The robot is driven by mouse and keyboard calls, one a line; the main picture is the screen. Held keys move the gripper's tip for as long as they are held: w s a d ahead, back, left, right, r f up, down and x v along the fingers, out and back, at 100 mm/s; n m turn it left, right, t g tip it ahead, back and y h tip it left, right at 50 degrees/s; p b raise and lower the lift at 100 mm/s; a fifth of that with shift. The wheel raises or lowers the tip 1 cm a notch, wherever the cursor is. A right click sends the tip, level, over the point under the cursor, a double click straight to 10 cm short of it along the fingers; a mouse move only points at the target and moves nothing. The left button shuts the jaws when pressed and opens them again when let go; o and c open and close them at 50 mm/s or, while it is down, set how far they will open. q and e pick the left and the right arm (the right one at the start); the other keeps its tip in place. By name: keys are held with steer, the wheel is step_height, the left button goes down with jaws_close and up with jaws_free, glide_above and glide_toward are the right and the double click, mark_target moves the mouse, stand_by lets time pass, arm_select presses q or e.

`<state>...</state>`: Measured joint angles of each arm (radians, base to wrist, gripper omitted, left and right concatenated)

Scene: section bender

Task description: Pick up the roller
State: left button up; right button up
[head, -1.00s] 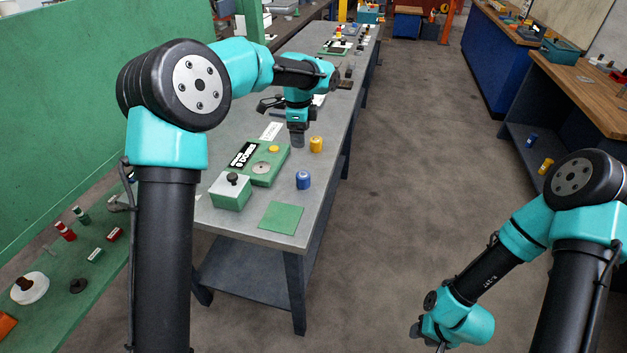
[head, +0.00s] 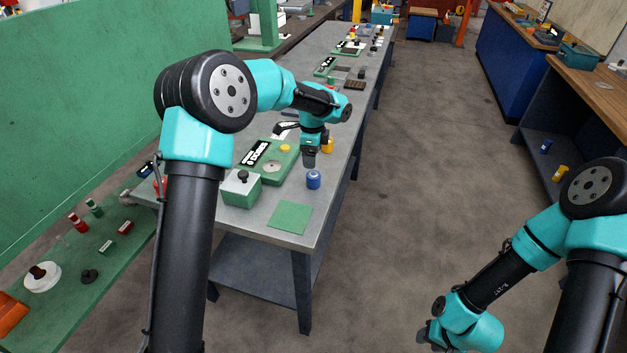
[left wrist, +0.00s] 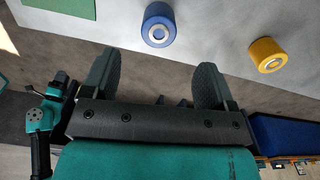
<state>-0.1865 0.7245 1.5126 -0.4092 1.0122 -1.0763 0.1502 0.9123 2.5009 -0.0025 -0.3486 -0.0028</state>
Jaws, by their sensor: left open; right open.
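A blue roller (head: 313,180) with a pale centre stands on the grey bench, right of the green fixture. A yellow roller (head: 328,146) stands farther back, partly hidden by my left gripper. My left gripper (head: 309,161) points down just behind the blue roller in the head view, empty. In the left wrist view its open fingers (left wrist: 157,82) have the blue roller (left wrist: 158,26) beyond the gap between them, and the yellow roller (left wrist: 267,55) off to the right. Neither roller is between the fingers. My right gripper (head: 428,334) is low at the lower right, away from the bench, and mostly hidden.
A green fixture (head: 270,160) with a yellow button and a green box with a black knob (head: 241,188) stand left of the rollers. A flat green square (head: 290,217) lies near the bench's front edge. Bare bench top surrounds the blue roller.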

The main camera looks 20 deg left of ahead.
mark_target(313, 174)
arm_select(q)
steer(key=shift+f, duration=2.1)
steer(key=shift+d+f, duration=0.1)
steer(key=shift+f, duration=2.5)
steer(key=shift+c, duration=0.2)
steer(key=c, duration=1.1)
steer(key=shift+r, duration=0.1)
steer(key=shift+c, duration=0.2)
